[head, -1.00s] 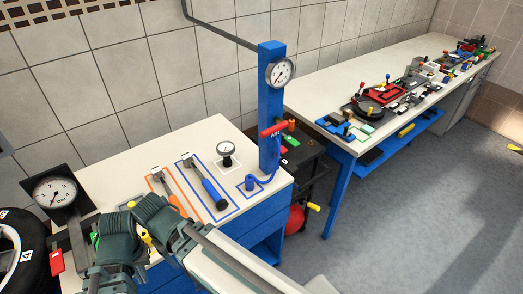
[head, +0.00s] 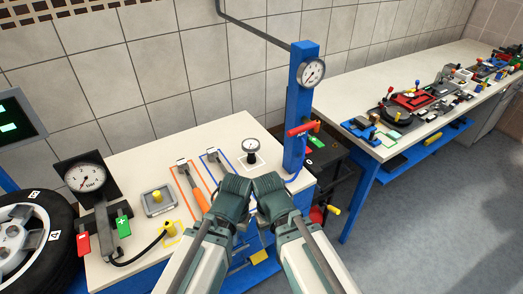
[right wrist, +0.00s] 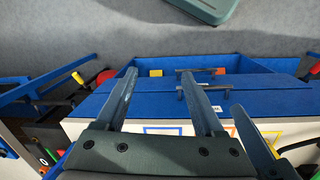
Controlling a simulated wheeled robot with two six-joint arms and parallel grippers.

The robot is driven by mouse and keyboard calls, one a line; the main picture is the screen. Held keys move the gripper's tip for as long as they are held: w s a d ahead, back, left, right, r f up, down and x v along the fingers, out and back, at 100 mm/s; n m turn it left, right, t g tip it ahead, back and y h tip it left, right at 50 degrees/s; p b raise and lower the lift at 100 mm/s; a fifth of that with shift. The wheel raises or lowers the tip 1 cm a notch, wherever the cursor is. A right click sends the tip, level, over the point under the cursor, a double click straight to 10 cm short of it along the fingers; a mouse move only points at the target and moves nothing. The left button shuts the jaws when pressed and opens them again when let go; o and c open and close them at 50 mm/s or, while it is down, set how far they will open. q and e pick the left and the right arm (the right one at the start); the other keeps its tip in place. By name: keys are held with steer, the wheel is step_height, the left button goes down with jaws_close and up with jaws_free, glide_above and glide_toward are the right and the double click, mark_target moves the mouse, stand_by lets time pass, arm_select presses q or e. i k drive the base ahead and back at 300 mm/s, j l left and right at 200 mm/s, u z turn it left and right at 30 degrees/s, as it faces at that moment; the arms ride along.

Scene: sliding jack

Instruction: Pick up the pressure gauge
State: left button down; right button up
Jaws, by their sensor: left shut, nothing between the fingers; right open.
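The pressure gauge (head: 250,147), small and round with a white dial and dark rim, stands on a pale marked square towards the back right of the white workbench. Nothing holds it. My left gripper (head: 243,218) is shut and empty at the bench's front side, nearer me than the gauge; its fingers are mostly hidden by the wrist. My right gripper's fingers are apart and empty in the right wrist view (right wrist: 158,75), above the blue front of the bench. The gauge cannot be made out in that view.
A blue post (head: 299,110) with a larger gauge (head: 311,72) stands right of the pressure gauge. Tools with an orange handle (head: 202,200) lie left of it. A large dial (head: 86,177) and a tyre (head: 35,240) are at the left. A cluttered second bench (head: 450,60) stands right.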

mark_target(250, 145)
steer(key=u, duration=2.2)
steer(key=k+l+z, duration=0.2)
steer(key=z, duration=0.2)
steer(key=k+l+z, duration=0.1)
steer(key=l+z, duration=0.3)
